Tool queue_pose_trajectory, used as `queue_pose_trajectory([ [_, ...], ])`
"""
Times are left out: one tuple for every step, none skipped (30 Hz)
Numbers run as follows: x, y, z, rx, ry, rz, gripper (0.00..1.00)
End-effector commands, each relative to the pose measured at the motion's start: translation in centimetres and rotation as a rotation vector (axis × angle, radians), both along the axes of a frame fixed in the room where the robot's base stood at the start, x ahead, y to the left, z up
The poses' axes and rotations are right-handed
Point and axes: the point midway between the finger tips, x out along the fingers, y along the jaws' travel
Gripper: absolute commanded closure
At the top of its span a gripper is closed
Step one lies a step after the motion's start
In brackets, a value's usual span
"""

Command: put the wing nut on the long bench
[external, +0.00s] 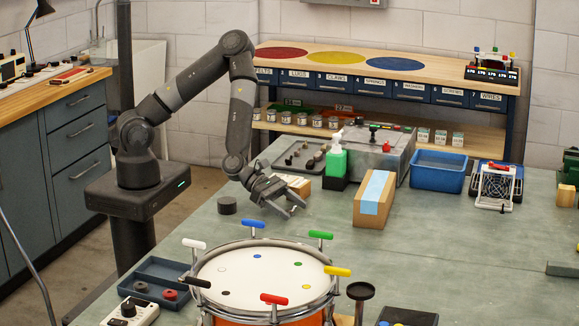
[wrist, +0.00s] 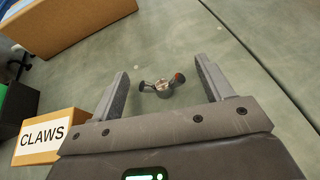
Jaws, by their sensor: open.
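The wing nut (wrist: 162,86), a small metal piece with two dark wings, one with an orange-red tip, lies on the green worktop in the wrist view. My gripper (wrist: 161,68) is open, with one finger on each side of the wing nut and a gap to both. In the external view my gripper (external: 297,209) is low over the worktop, and I cannot make out the wing nut there. A long wooden-topped bench (external: 437,73) with red, yellow and blue discs stands along the back wall.
A box labelled CLAWS (wrist: 50,136) is close to my gripper's left. A cardboard box with blue tape (external: 373,199) stands to the right. A drum (external: 262,280) with coloured T-handles is in front. A blue bin (external: 437,171) and green bottle (external: 335,160) stand farther back.

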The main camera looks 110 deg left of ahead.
Motion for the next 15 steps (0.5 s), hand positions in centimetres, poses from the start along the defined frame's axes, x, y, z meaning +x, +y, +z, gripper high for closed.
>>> queue_pose_trajectory([
  [0.27,-0.08,-0.17,0.0,0.001,0.0,0.27],
  [0.37,-0.09,-0.22,0.0,0.001,0.0,0.27],
  [0.45,-0.1,-0.25,0.0,0.001,0.0,0.27],
  [0.46,-0.1,-0.26,0.0,0.001,0.0,0.27],
  [0.46,-0.09,-0.25,0.0,0.001,0.0,0.27],
  [0.45,-0.08,-0.24,0.0,0.001,0.0,0.27],
  [0.45,-0.08,-0.23,0.0,0.001,0.0,0.27],
  [0.45,-0.08,-0.23,0.0,0.001,0.0,0.27],
  [0.44,-0.08,-0.23,0.0,0.001,0.0,0.29],
  [0.44,-0.08,-0.22,0.0,0.001,0.0,0.31],
  [0.44,-0.08,-0.22,0.0,0.001,0.0,0.34],
  [0.43,-0.08,-0.21,0.0,0.001,0.0,0.37],
  [0.43,-0.08,-0.21,0.0,0.001,0.0,0.4],
  [0.44,-0.08,-0.21,0.0,0.001,0.0,0.42],
  [0.44,-0.08,-0.21,0.0,0.001,0.0,0.45],
])
